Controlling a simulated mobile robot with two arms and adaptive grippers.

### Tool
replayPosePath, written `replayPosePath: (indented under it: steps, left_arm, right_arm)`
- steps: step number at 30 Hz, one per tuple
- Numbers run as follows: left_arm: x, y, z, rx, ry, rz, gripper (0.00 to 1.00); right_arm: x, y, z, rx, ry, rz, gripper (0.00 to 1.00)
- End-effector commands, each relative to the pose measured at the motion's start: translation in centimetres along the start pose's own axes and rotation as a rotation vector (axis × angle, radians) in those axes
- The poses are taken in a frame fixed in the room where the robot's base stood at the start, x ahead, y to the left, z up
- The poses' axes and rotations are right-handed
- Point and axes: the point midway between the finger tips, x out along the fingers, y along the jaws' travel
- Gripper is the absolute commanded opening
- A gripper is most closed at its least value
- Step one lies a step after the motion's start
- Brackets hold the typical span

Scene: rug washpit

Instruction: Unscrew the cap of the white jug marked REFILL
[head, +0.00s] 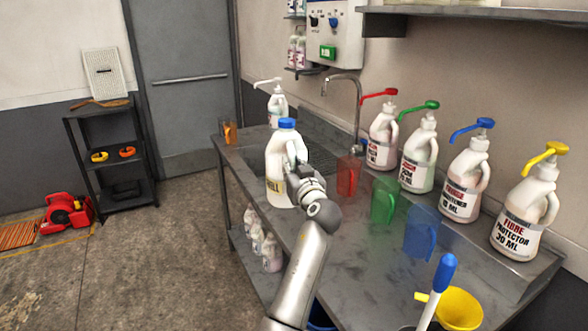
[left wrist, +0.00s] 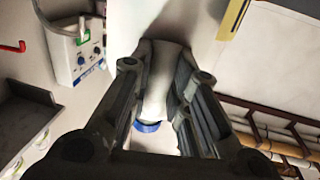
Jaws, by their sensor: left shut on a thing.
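The white jug (head: 279,161) has a blue cap (head: 287,123) and a yellow label whose lettering is partly hidden by my gripper. It is upright at the front of the steel counter, by the sink; I cannot tell whether its base touches. My left gripper (head: 303,178) is at the jug's right side, shut on its handle. In the left wrist view the white handle (left wrist: 159,85) lies between the two fingers, with the blue cap (left wrist: 147,127) just beyond. The cap is on the jug. My right gripper is not in view.
Pump jugs with red (head: 382,140), green (head: 419,155), blue (head: 465,180) and yellow (head: 528,212) tops line the wall. Red (head: 347,176), green (head: 384,200) and blue (head: 421,232) measuring cups stand before them. A tap (head: 357,105) rises behind the sink. A yellow funnel (head: 460,309) is nearest.

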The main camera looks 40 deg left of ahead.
Motion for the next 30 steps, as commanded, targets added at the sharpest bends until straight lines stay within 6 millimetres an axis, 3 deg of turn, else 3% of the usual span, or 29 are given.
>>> replayPosePath:
  steps: [2, 3, 7, 23, 30]
  left_arm:
    - [0.0, 0.0, -0.1, 0.0, 0.001, 0.0, 0.0]
    - [0.0, 0.0, -0.1, 0.0, 0.001, 0.0, 0.16]
    - [0.0, 0.0, -0.1, 0.0, 0.001, 0.0, 0.0]
    - [-0.1, 0.0, 0.0, 0.0, 0.001, 0.002, 0.0]
    - [-2.7, 0.2, 1.6, 0.003, 0.003, 0.091, 0.0]
  right_arm:
    - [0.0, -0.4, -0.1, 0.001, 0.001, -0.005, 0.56]
    - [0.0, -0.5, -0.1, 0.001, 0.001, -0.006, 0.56]
    - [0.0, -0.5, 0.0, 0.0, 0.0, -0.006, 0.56]
    - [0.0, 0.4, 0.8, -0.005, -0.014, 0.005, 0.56]
    - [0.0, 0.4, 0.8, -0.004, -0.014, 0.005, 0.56]
